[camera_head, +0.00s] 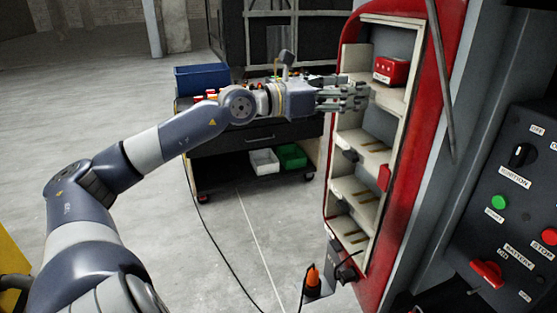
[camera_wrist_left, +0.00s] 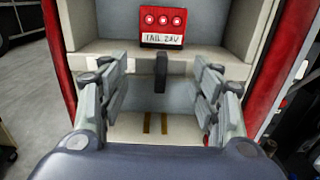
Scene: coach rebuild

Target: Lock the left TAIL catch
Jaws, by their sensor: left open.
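The red module labelled TAIL 24V (camera_wrist_left: 162,27) sits on the top shelf of the red-framed cabinet; it also shows in the head view (camera_head: 391,70). A dark upright catch lever (camera_wrist_left: 161,75) stands at the shelf's front edge, below the module, in the left wrist view. My left gripper (camera_wrist_left: 160,88) is open, with one finger on each side of the lever and visible gaps between. In the head view my left gripper (camera_head: 354,94) reaches in at the top shelf and hides the lever. I cannot tell whether the lever is locked. My right gripper is not in view.
The cabinet's red frame (camera_head: 400,240) borders the opening. A control panel (camera_head: 515,200) stands at right. A cart (camera_head: 265,138) with a blue bin (camera_head: 201,80) is behind my arm.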

